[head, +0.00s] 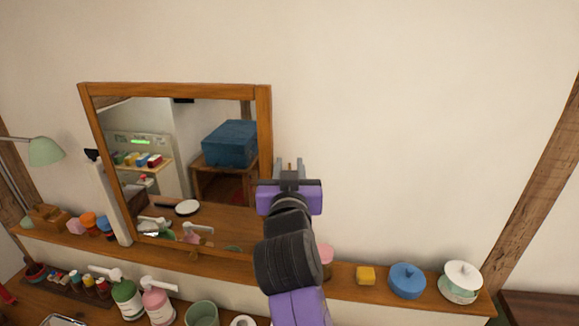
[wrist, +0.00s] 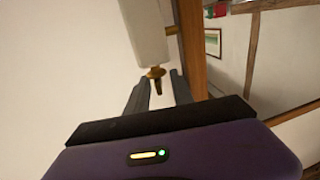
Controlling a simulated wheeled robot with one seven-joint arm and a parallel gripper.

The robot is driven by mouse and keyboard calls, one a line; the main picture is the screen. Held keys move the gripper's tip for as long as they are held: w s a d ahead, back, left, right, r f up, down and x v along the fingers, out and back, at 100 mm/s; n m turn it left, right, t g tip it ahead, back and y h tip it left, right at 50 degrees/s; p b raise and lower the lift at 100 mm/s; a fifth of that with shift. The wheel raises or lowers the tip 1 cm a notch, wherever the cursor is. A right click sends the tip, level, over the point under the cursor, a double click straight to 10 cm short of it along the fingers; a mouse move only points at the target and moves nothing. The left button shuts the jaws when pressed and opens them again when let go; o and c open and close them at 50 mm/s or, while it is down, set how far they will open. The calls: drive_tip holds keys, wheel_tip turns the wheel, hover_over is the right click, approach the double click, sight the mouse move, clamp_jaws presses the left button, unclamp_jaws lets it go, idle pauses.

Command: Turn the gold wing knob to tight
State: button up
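The gold wing knob (wrist: 156,73) shows in the wrist view at the lower end of a white post (wrist: 145,30), beside the wooden mirror frame (wrist: 191,45). My gripper (wrist: 160,79) has its two grey fingers apart, one on each side of the knob. A gap shows between the knob and each finger, and a darker piece of the knob hangs down between them. In the head view my gripper (head: 289,165) is just right of the mirror (head: 263,140), fingers toward the wall. The knob is not clearly visible there.
The wall right of my gripper is clear.

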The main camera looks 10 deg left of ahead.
clamp_jaws()
drive_tip(key=shift+f+h+b, duration=0.2)
drive_tip(key=shift+h+b, duration=0.2)
drive_tip(key=shift+b, duration=0.5)
drive_tip(key=shift+a+f+m+h+b, duration=0.1)
drive_tip(key=shift+m+h+b, duration=0.25)
drive_tip(key=shift+b, duration=0.2)
drive_tip(key=m+h+b, duration=0.2)
drive_tip(key=b, duration=0.2)
drive_tip(key=shift+f+h, duration=0.1)
drive_tip(key=shift+h, duration=0.25)
drive_tip(key=m+h+b, duration=0.2)
drive_tip(key=h+b, duration=0.1)
drive_tip(key=b, duration=0.2)
drive_tip(key=shift+m+g+h, duration=0.25)
drive_tip(key=shift+g+h, duration=0.05)
drive_tip(key=shift+r+m+g+h+b, duration=0.2)
drive_tip(key=shift+m+g+h+b, duration=0.2)
drive_tip(key=shift+m+h+b, duration=0.45)
drive_tip(key=shift+r+m+g+h+b, duration=0.15)
drive_tip(key=shift+m+g+h+b, duration=0.25)
drive_tip(key=shift+h+b, duration=0.45)
drive_tip(key=shift+h, duration=0.3)
